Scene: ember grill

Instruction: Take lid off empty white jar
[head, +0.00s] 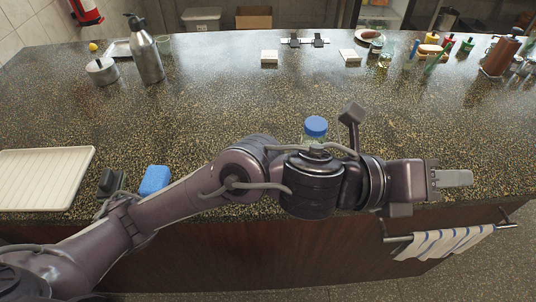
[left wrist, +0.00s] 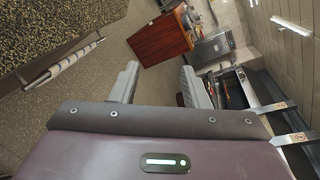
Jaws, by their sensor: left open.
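A jar with a blue lid (head: 315,126) stands on the speckled counter, behind my left arm in the head view. Its pale, see-through body shows only as a narrow strip under the lid; the rest is hidden by my arm. The lid is on the jar. I cannot tell what the jar holds. My left gripper (head: 471,178) is to the right of the jar, near the counter's front edge, pointing right. It is open and empty; in the left wrist view its two fingers (left wrist: 160,86) stand apart with floor between them. My right gripper is not in view.
A ribbed tray (head: 45,178) and blue sponge (head: 154,180) lie at left. A steel bottle (head: 146,52) and small pot (head: 102,71) stand behind. Bottles and a brown canister (head: 500,57) crowd the back right. A striped towel (head: 440,243) hangs in front.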

